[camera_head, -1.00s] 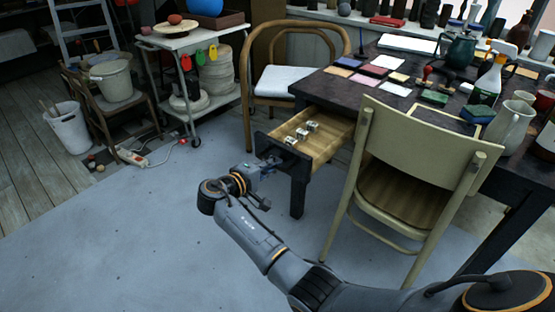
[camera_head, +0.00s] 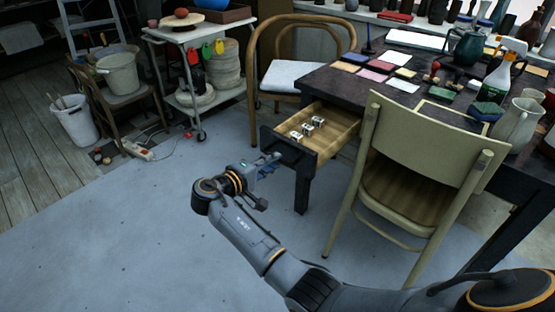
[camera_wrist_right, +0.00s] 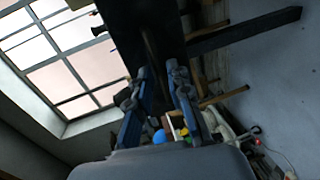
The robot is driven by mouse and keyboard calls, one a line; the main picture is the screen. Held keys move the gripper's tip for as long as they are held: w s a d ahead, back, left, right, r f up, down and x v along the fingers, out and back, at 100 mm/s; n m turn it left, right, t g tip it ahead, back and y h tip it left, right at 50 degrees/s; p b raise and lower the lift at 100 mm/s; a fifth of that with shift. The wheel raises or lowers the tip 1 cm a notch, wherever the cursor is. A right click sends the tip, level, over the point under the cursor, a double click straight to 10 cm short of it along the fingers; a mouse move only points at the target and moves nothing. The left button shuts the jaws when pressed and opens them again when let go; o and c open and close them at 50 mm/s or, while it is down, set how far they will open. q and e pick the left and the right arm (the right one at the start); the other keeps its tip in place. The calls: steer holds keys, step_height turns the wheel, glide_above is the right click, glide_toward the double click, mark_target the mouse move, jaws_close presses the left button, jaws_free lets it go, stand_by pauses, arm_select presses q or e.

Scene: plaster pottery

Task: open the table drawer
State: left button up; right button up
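The table drawer (camera_head: 340,122) stands pulled out of the dark table (camera_head: 345,88) in the head view. Its light wooden inside shows, with a few small pale blocks (camera_head: 308,127) lying in it. The handle is hard to make out. My left gripper is not in view.
A pale wooden chair (camera_head: 425,140) stands close to the right of the drawer. A bentwood chair (camera_head: 290,78) stands behind it. A white trolley (camera_head: 190,35) is at the back left. The grey floor (camera_head: 130,230) left of my right arm is clear.

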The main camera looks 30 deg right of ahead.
steer(key=shift+v, duration=2.3)
steer(key=shift+f, duration=0.1)
